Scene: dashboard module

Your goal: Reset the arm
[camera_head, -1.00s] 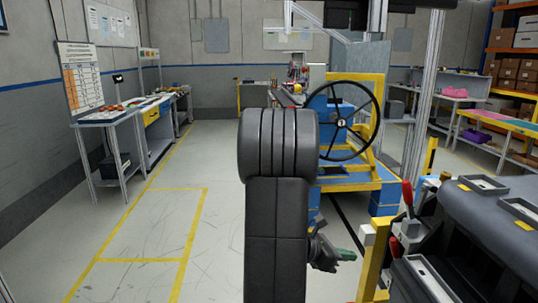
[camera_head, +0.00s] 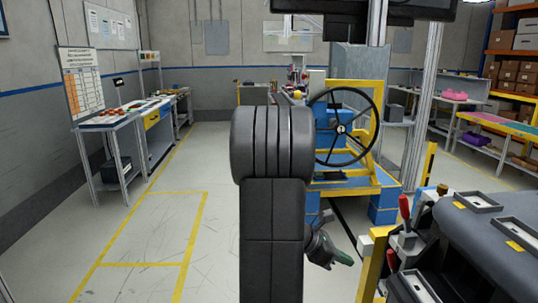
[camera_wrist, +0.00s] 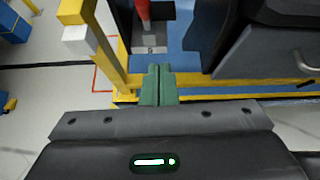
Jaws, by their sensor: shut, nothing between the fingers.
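My arm (camera_head: 272,200) stands up in the middle of the head view, with its black upper link in front of the workshop floor. My gripper (camera_head: 345,259) shows low, just right of that link, pointing right towards the dashboard station. In the wrist view my gripper (camera_wrist: 158,72) has its two green fingers together, with nothing between them. The fingers sit over the blue and yellow base frame (camera_wrist: 240,88) of the station; I cannot tell how far above it they are.
The dark dashboard module (camera_head: 490,230) with red-handled clamps (camera_head: 404,208) is at right, beside a yellow post (camera_head: 372,265). A steering wheel (camera_head: 341,128) on a yellow and blue stand is behind my arm. A monitor (camera_head: 365,10) hangs above. Open floor (camera_head: 150,225) lies left.

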